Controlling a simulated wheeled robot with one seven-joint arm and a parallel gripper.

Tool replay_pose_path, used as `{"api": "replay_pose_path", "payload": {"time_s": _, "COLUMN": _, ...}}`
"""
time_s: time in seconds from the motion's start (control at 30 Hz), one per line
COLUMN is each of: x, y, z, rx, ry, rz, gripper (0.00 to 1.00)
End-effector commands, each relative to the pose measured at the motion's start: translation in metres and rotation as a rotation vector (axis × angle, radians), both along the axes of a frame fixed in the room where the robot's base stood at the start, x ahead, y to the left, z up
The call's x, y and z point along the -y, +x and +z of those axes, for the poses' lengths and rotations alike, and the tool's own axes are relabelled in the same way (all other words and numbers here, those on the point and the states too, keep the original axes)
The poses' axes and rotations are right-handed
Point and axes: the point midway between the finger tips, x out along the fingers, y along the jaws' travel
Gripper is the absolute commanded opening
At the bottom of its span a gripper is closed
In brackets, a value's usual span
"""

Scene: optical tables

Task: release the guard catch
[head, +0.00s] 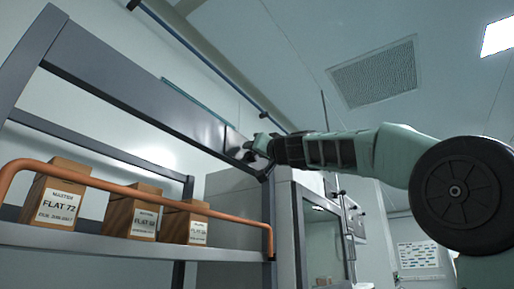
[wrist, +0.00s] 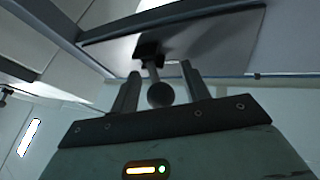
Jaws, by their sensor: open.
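The guard catch, as far as I can tell, is a dark round knob (wrist: 160,95) on a short stem, fixed to a black block (wrist: 148,48) on a metal plate (wrist: 215,42). My gripper (wrist: 160,72) is open, with one finger on each side of the knob and stem. Gaps show between the fingers and the knob in the wrist view. In the head view my gripper (head: 257,148) is at the right end of the shelf's upper beam and largely hides the catch. The copper guard rail (head: 130,188) runs across the shelf front.
Several brown boxes labelled FLAT (head: 58,195) stand on the grey shelf (head: 120,243) behind the rail. A dark shelf post (head: 268,215) is just below my gripper. A grey cabinet (head: 325,245) stands to the right.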

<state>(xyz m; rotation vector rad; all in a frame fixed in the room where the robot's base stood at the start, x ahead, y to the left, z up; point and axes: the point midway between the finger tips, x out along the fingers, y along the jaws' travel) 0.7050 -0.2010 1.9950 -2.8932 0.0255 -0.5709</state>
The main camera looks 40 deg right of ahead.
Motion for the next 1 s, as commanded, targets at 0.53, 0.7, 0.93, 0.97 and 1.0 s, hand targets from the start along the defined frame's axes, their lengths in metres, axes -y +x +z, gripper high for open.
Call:
{"api": "replay_pose_path", "payload": {"time_s": 0.53, "x": 0.000, "y": -0.001, "z": 0.000, "rx": 0.001, "ry": 0.001, "rz": 0.003, "gripper": 0.02}}
{"api": "replay_pose_path", "payload": {"time_s": 0.7, "x": 0.003, "y": -0.001, "z": -0.003, "rx": 0.003, "ry": 0.001, "rz": 0.037, "gripper": 0.02}}
{"api": "replay_pose_path", "payload": {"time_s": 0.93, "x": 0.009, "y": -0.001, "z": -0.006, "rx": 0.003, "ry": -0.002, "rz": 0.164, "gripper": 0.02}}
{"api": "replay_pose_path", "payload": {"time_s": 0.97, "x": 0.011, "y": -0.001, "z": -0.006, "rx": 0.003, "ry": -0.002, "rz": 0.187, "gripper": 0.02}}
{"api": "replay_pose_path", "payload": {"time_s": 1.0, "x": 0.012, "y": -0.001, "z": -0.006, "rx": 0.003, "ry": -0.003, "rz": 0.220, "gripper": 0.02}}
